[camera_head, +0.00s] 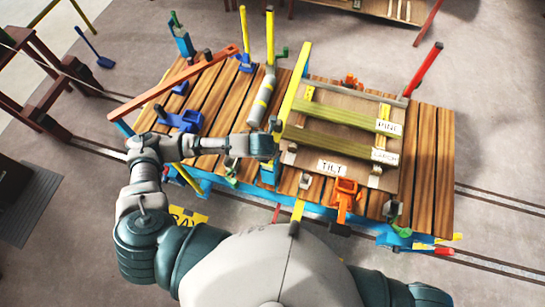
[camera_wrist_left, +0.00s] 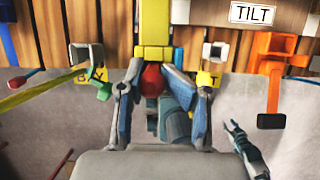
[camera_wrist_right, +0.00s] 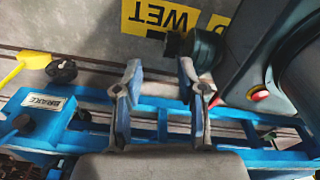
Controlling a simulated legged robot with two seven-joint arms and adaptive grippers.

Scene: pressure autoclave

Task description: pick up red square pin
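In the left wrist view, a red piece (camera_wrist_left: 152,80) sits just below a yellow block (camera_wrist_left: 153,53), between the fingers of my left gripper (camera_wrist_left: 160,95); it may be the red square pin, but its square shape is not clear. In the head view my left gripper (camera_head: 268,148) is over the wooden deck beside the long yellow bar (camera_head: 294,90) and hides the red piece. My right gripper (camera_wrist_right: 160,90) is open and empty above a blue frame (camera_wrist_right: 170,118).
The slatted deck (camera_head: 428,165) carries a grey cylinder (camera_head: 263,98), a board with a TILT label (camera_head: 332,168), and an orange bracket (camera_head: 345,195). A blue box marked BRAKE (camera_wrist_right: 45,110) is left of my right gripper.

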